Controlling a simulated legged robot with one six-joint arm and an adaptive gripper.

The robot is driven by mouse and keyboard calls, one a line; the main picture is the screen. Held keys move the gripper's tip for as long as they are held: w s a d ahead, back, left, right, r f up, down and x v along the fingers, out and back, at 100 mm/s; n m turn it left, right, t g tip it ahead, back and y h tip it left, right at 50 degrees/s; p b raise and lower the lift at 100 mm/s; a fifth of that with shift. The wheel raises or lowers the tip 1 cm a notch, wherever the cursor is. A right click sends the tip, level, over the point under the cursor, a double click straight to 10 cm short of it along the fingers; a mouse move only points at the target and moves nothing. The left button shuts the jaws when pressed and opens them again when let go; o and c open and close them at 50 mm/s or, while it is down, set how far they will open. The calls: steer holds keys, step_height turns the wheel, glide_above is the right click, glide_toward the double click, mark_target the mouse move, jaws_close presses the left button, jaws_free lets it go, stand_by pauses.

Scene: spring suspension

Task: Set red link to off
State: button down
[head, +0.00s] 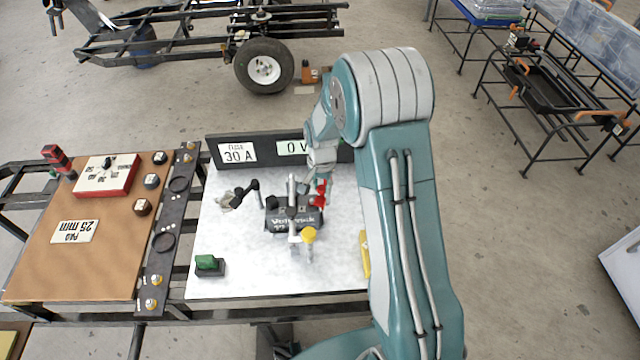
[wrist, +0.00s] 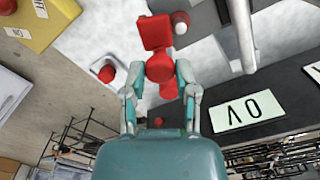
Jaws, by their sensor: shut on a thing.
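The red link (wrist: 156,34) is a red piece with a round knob, seen between my fingers in the wrist view. In the head view, red parts (head: 320,199) show at the right side of the dark device (head: 293,222) on the pale tabletop. My gripper (wrist: 160,73) is shut on the red link, one teal finger on each side of the knob. In the head view, my gripper (head: 322,184) is over the right side of the device, partly hidden by my arm. I cannot tell the link's exact setting.
A display reading "0 V" (wrist: 246,110) stands on a dark panel behind the device, beside a "30 A" label (head: 238,152). A brown board (head: 80,265) lies left.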

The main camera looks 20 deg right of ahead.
steer(key=shift+s+d+f+n, duration=0.1)
steer(key=shift+d+n, duration=0.9)
steer(key=shift+n, duration=0.95)
steer(key=shift+s+d+f+n, duration=0.1)
steer(key=shift+d+n, duration=0.85)
steer(key=shift+n, duration=1.05)
steer(key=shift+s+d+f+n, duration=0.1)
steer(key=shift+d+n, duration=0.9)
steer(key=shift+n, duration=0.95)
steer(key=shift+c, duration=1.9)
jaws_free()
steer(key=shift+d, duration=0.1)
steer(key=shift+w+r, duration=0.1)
steer(key=shift+r, duration=0.05)
